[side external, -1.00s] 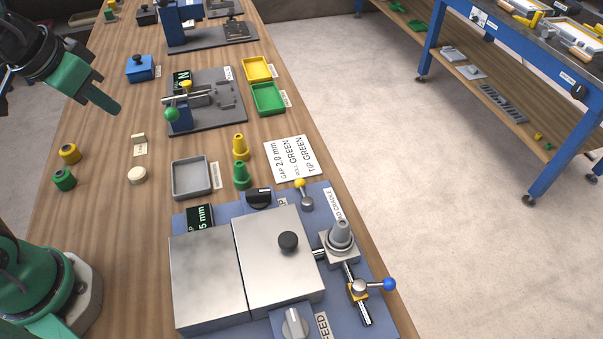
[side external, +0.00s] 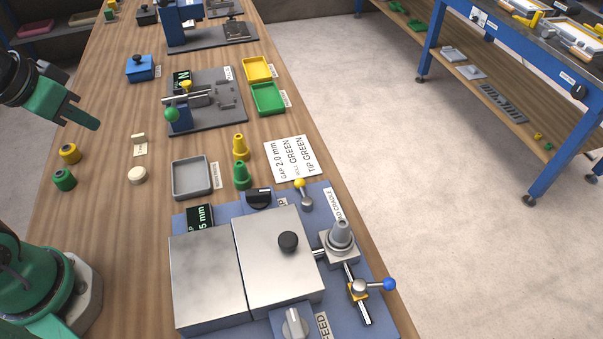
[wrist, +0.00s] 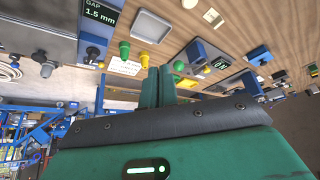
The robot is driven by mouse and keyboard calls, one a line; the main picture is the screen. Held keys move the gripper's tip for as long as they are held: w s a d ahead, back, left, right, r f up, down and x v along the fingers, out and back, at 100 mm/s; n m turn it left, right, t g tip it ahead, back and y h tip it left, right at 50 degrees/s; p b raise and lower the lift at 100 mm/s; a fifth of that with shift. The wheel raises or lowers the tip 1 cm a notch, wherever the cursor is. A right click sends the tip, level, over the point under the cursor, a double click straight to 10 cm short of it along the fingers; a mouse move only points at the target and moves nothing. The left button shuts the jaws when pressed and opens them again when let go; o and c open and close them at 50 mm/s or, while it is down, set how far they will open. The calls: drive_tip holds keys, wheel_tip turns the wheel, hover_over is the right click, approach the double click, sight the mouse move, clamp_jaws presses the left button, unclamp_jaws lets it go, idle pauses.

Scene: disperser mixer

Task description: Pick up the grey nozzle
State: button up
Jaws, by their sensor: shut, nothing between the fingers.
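The grey nozzle (side external: 341,231) stands upright, narrow end up, on a square metal block at the right side of the blue machine in the side view. My gripper (side external: 97,124) is at the far left in the side view, raised and well away from the nozzle. Its two green fingers (wrist: 158,86) are together and empty in the wrist view.
Beside the nozzle is a blue-knobbed lever (side external: 388,284). Left of it is a steel cover with a black knob (side external: 288,241). Yellow (side external: 240,147) and green (side external: 242,175) nozzles stand near an empty grey tray (side external: 192,193). The bench's right edge is close.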

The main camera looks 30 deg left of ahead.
drive_tip(key=o, duration=1)
drive_tip(key=w+d+r+n+g+h, duration=0.1)
drive_tip(key=w+d+r+n+g, duration=0.15)
drive_tip(key=w+d, duration=0.65)
drive_tip(key=n+g+y, duration=0.1)
drive_tip(key=n+g, duration=0.2)
drive_tip(key=n, duration=0.3)
hover_over(344, 222)
drive_tip(key=f, duration=1.2)
drive_tip(key=shift+w+a+f, duration=0.1)
drive_tip(key=shift+a+f, duration=0.1)
drive_tip(key=shift+a, duration=0.05)
drive_tip(key=shift+d+f+n, duration=0.15)
drive_tip(key=shift+d+n, duration=0.1)
drive_tip(key=shift+f, duration=1.3)
